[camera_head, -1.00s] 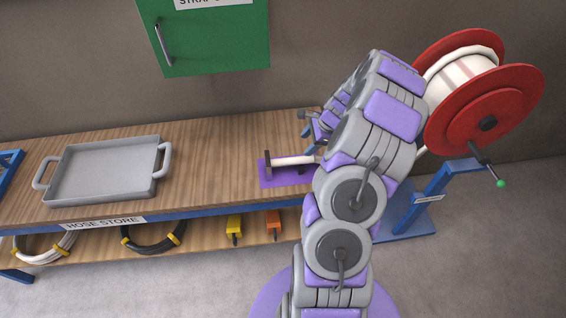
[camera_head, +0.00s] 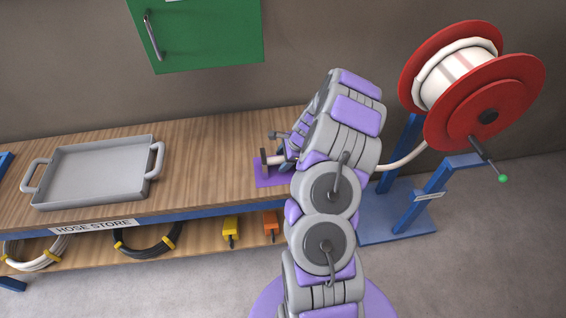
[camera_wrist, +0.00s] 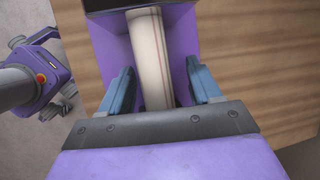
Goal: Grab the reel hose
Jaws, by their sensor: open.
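The reel hose is white; it is wound on the red reel (camera_head: 487,105) at the right, and a free length of hose (camera_head: 402,159) runs left behind my arm. Its end part rests at a purple holder (camera_head: 267,178) on the bench. In the wrist view the hose (camera_wrist: 150,50) runs between my two blue fingers, over the purple base of the holder (camera_wrist: 103,40). My gripper (camera_wrist: 160,68) is open around the hose, with gaps on both sides. In the head view my arm hides most of the gripper and part of the hose.
A grey tray (camera_head: 95,172) stands on the wooden bench (camera_head: 205,150) at the left. A green cabinet (camera_head: 195,35) hangs above. Coiled hoses and yellow and orange items sit on the lower shelf. The blue reel stand (camera_head: 405,195) is at the right.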

